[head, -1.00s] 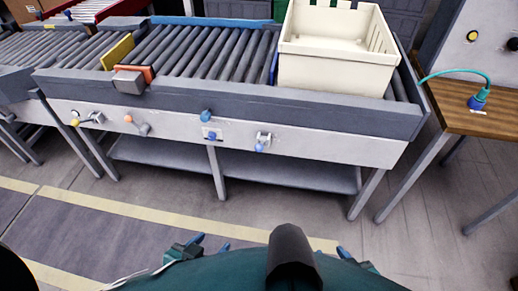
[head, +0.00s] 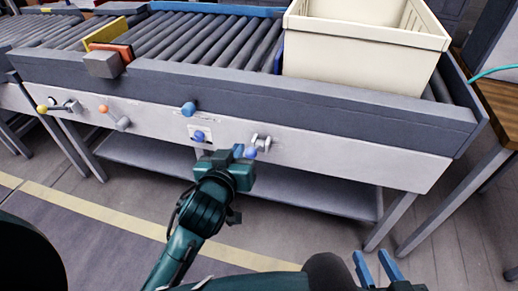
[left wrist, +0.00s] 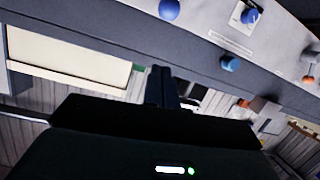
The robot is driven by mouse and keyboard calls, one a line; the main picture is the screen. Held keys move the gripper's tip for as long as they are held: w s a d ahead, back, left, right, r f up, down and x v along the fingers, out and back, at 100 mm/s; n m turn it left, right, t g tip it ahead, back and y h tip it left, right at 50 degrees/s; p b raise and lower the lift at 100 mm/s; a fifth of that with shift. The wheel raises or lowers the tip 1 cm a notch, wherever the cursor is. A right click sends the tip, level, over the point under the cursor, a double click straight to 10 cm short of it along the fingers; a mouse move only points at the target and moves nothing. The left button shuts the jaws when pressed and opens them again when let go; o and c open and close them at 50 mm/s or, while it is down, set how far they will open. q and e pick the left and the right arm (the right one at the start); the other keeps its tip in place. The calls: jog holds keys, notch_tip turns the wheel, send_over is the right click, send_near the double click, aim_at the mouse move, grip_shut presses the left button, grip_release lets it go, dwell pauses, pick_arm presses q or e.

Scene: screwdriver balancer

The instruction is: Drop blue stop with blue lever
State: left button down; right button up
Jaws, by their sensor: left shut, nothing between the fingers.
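The blue lever (head: 251,152) has a round blue knob on a metal bracket on the conveyor's front panel. Its knob appears at the top of the left wrist view (left wrist: 168,9). The blue stop (head: 278,62) is a thin upright plate beside the tote's left side, mostly hidden by the tote and rail. My left gripper (head: 239,150) is shut and empty, with its fingertips just left of the lever knob; I cannot tell if they touch. Its fingers also show in the left wrist view (left wrist: 161,85). My right gripper (head: 377,266) is open and empty, low at the bottom right.
A cream tote (head: 365,55) stands on the rollers. Orange (head: 104,109) and yellow (head: 42,108) levers are further left. A wooden table (head: 495,115) stands at right.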

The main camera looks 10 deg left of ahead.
aim_at(248, 151)
pick_arm(q)
jog(key=shift+w+r, duration=0.15)
pick_arm(e)
jog(key=shift+r, duration=0.1)
